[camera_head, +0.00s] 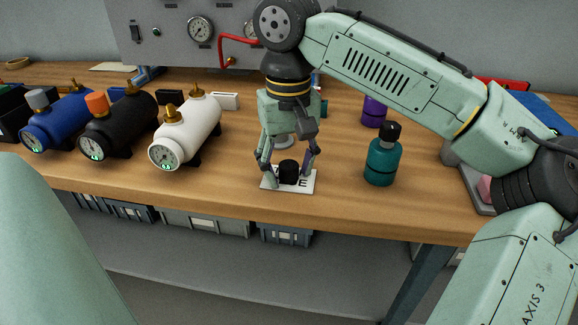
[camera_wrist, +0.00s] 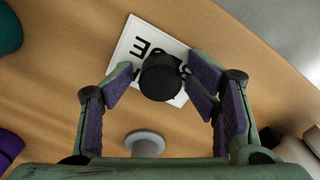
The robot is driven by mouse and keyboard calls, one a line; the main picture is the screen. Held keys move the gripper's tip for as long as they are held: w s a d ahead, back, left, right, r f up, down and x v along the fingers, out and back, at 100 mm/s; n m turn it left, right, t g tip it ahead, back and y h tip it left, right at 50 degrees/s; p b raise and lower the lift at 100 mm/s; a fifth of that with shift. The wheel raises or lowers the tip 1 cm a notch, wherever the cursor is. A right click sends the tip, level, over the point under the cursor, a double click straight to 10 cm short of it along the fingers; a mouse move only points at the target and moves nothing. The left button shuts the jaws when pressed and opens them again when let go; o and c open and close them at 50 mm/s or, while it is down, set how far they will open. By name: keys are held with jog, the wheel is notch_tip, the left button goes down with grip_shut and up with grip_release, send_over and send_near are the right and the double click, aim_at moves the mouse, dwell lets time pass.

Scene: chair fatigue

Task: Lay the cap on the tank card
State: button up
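A small black cap (camera_head: 288,170) stands on the white card (camera_head: 270,184) with black lettering, near the front edge of the workbench. The cap also shows in the wrist view (camera_wrist: 160,78), covering part of the letters on the card (camera_wrist: 133,42). My gripper (camera_head: 289,177) points down over the card. Its fingers are apart on either side of the cap, with visible gaps to it in the wrist view (camera_wrist: 164,68). The card's full wording is partly hidden by the cap and fingers.
White (camera_head: 187,133), black (camera_head: 118,124) and blue (camera_head: 57,122) tanks with gauges stand to the left. A teal bottle with a black top (camera_head: 382,162) stands right of the card, a purple bottle (camera_head: 373,113) behind it. A grey round piece (camera_wrist: 145,143) is near my gripper.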

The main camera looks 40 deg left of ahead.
aim_at(288, 165)
notch_tip(288, 165, up, 12)
jog(key=p, duration=0.1)
jog(key=shift+r, duration=0.25)
dwell(0.5)
